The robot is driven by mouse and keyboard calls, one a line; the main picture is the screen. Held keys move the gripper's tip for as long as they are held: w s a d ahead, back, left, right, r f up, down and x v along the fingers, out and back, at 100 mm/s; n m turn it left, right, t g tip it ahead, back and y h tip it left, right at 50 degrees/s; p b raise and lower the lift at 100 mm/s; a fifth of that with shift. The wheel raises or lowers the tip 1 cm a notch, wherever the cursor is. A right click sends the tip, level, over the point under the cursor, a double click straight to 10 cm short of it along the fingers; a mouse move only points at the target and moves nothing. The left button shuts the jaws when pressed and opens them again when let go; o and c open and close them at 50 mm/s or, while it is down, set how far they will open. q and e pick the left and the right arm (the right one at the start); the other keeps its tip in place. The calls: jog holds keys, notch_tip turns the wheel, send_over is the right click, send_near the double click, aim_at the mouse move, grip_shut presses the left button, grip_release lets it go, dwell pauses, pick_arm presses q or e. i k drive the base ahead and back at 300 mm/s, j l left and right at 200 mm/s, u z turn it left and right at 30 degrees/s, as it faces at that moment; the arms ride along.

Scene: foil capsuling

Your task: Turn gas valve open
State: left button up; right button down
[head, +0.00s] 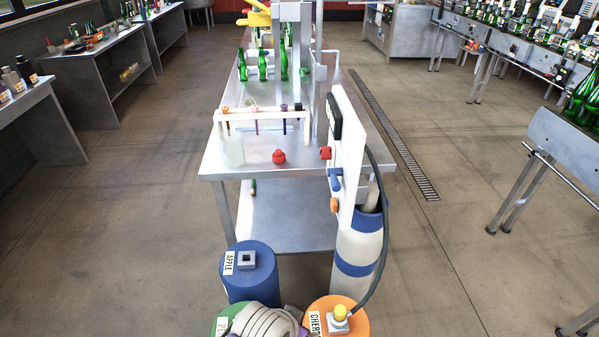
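A white upright panel (350,150) stands at the right front of the steel table, seen nearly edge-on. On its left face are a red knob (326,153), a blue handle (335,179) and an orange knob (334,205). I cannot tell which of these, if any, is the gas valve, or how it is turned. A pale cylinder with blue bands (361,250) stands below the panel. Neither of my grippers is in view.
A red object (279,156), a rack (262,116) and green bottles (263,66) are on the table. Floor is clear on both sides.

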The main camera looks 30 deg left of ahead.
aim_at(333, 173)
jog(key=u, duration=0.85)
jog(key=i+l+u, duration=0.2)
jog(key=u, duration=0.15)
